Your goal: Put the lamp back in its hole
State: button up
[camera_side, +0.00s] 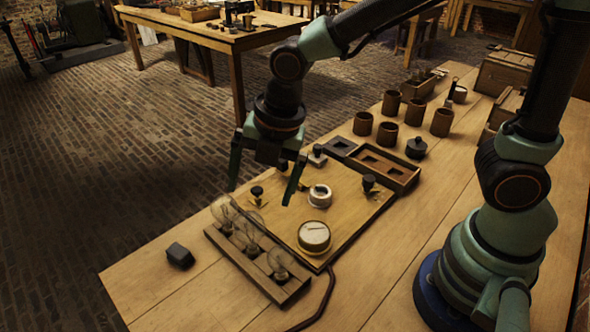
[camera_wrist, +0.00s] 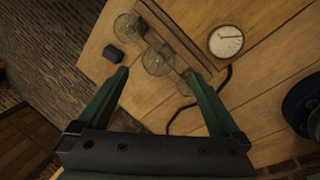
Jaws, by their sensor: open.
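Several clear glass lamps stand along a narrow wooden strip (camera_side: 250,262) near the table's left edge. In the side view they are the far lamp (camera_side: 222,210), the middle lamp (camera_side: 248,230) and the near lamp (camera_side: 279,262). I cannot tell which lamp is out of its hole, and no empty hole shows clearly.
A wooden board with a round dial (camera_side: 314,236), a white ring (camera_side: 320,196) and black knobs lies right of the strip. A small black block (camera_side: 179,255) sits to its left. Brown jars (camera_side: 363,124) and a compartment tray (camera_side: 385,168) stand behind. A dark cable (camera_side: 325,298) runs in front.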

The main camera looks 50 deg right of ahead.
jog(key=s+d+r+m+t, duration=0.1)
jog(key=d+r+m, duration=0.3)
jog(key=d+m, duration=0.4)
jog(key=s+d+r+m+t+h, duration=0.1)
jog(key=s+d+r+m+t, duration=0.1)
jog(key=d+m, duration=0.7)
jog(key=shift+s+d+r+m, duration=0.15)
jog(key=shift+s+r+m, duration=0.9)
jog(key=shift+m, duration=3.15)
jog(key=shift+w+r, duration=0.25)
